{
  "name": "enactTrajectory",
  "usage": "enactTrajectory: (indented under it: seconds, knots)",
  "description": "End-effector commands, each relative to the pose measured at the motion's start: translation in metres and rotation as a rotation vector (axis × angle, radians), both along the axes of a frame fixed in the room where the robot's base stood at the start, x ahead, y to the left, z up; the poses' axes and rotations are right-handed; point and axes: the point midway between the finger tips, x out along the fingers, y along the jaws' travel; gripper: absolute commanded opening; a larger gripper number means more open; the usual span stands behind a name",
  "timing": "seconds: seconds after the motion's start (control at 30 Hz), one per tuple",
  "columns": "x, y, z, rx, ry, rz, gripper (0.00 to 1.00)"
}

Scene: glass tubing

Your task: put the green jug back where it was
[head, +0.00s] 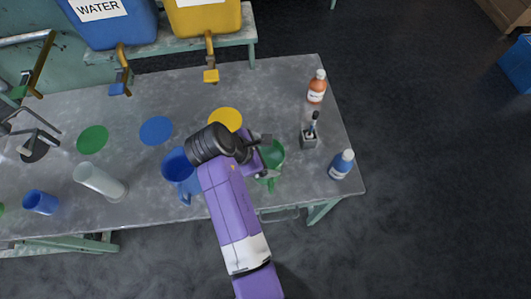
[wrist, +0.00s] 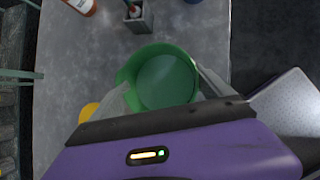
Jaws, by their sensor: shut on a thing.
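The green jug (head: 273,154) is near the front right part of the table, partly hidden by my arm in the head view. In the wrist view I look down into the open top of the green jug (wrist: 165,78). My gripper (wrist: 165,90) is shut on the jug, with one pale finger at each side of it. In the head view my gripper (head: 258,162) is mostly hidden behind the wrist. I cannot tell whether the jug rests on the table or hangs just above it.
A blue jug (head: 183,178) stands close left of my wrist. A glass cylinder (head: 100,182) and blue cup (head: 40,202) are farther left. Green (head: 92,139), blue (head: 156,130) and yellow (head: 225,119) discs mark the table. A brush holder (head: 309,138) and blue bottle (head: 341,165) stand right.

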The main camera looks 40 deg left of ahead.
Motion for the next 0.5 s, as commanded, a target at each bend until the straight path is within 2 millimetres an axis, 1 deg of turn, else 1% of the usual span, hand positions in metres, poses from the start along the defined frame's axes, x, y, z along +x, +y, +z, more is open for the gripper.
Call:
enactTrajectory:
  seconds: [0.17, 0.2, 0.23, 0.5]
  knots:
    - [0.0003, 0.0000, -0.0011, 0.000, -0.001, 0.000, 0.20]
    - [0.0002, 0.0000, -0.0012, 0.000, 0.000, 0.000, 0.96]
    - [0.0002, -0.0001, -0.0012, 0.000, 0.000, 0.000, 1.00]
    - [0.0000, 0.0000, 0.0007, 0.001, 0.000, -0.001, 1.00]
